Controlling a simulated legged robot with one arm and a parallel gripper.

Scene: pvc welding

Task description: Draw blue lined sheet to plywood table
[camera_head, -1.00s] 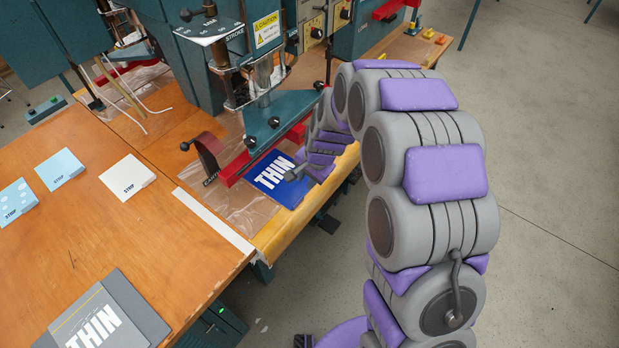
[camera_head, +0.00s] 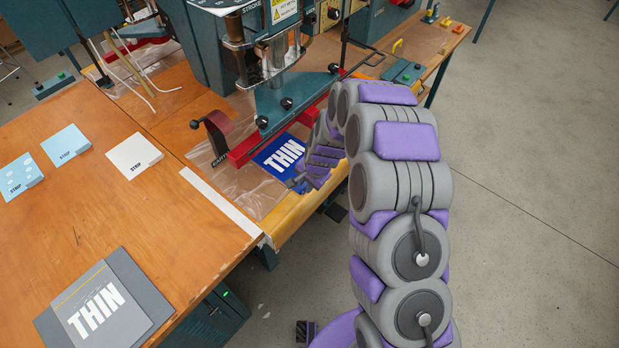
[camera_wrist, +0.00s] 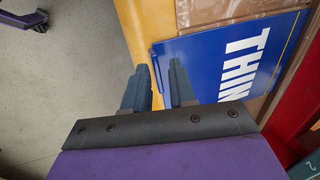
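The blue sheet (camera_head: 268,163) with white THIN lettering lies flat at the press, beside its red bar. In the wrist view the sheet (camera_wrist: 205,70) shows a thin yellow line near its far edge. My gripper (camera_head: 297,184) is at the sheet's front edge. In the wrist view my gripper (camera_wrist: 160,66) has its two fingers apart, with a gap between them, at the sheet's near edge. I cannot tell whether they touch it. The plywood table (camera_head: 130,215) is at the left, with open surface.
A grey THIN folder (camera_head: 145,292) lies at the table's front. Several STRIP cards, such as the white one (camera_head: 134,152), lie further back. The press (camera_head: 290,103) and red bar (camera_head: 242,149) stand close by the sheet. Clear plastic film (camera_head: 235,190) lies beneath it.

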